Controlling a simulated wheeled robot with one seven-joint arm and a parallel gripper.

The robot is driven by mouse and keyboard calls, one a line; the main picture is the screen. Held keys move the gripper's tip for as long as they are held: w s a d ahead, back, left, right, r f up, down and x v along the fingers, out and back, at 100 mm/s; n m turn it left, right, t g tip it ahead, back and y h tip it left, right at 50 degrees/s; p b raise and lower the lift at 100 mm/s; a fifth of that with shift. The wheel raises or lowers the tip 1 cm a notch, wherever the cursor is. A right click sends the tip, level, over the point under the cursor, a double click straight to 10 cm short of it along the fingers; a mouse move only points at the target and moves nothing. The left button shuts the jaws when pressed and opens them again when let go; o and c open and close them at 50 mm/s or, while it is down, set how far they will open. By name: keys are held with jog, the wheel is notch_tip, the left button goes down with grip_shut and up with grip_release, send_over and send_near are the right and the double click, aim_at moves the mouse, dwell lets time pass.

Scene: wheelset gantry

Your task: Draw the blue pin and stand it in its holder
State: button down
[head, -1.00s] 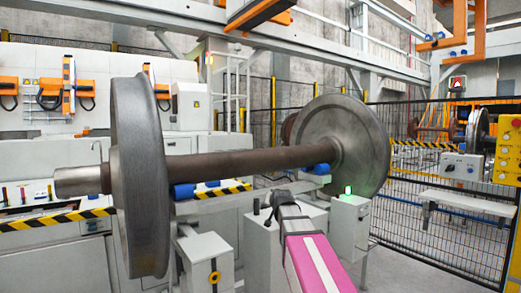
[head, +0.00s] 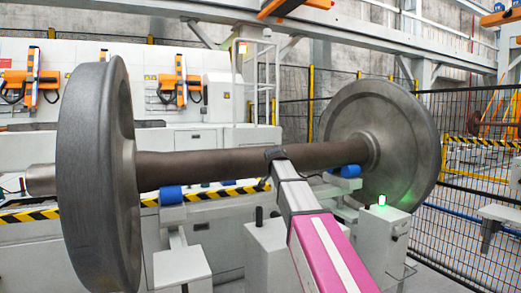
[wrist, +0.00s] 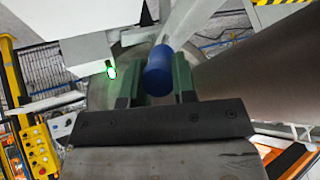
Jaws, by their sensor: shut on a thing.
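In the wrist view my gripper (wrist: 158,86) has its two green fingers on either side of a blue rounded cylinder, the blue pin (wrist: 158,66), and is shut on it. The pin's far end points away from the gripper, beside the large brown axle. In the head view my gripper (head: 277,153) is a small dark end of my arm, seen in front of the middle of the axle. The pin cannot be made out there. I cannot pick out the pin's holder with certainty in either view.
The wheelset axle (head: 220,165) joins a near left wheel (head: 88,180) and a far right wheel (head: 400,140). Blue rollers (head: 172,195) show under the axle. A grey box (head: 382,235) with a green lamp stands right. A black mesh fence (head: 470,210) bounds the right side.

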jog(key=a+r+m+g+y, duration=0.2)
jog(key=a+r+m+y, duration=0.1)
jog(key=a+r+m, duration=0.2)
jog(key=s+a+r+m+g+y, duration=0.1)
jog(key=a+r+m+y, duration=0.3)
jog(key=r+m, duration=0.6)
jog(key=shift+a+r+m+g, duration=0.15)
jog(key=shift+a+m+g, duration=0.35)
jog(key=shift+a+g, duration=0.2)
jog(key=shift+s+r, duration=0.1)
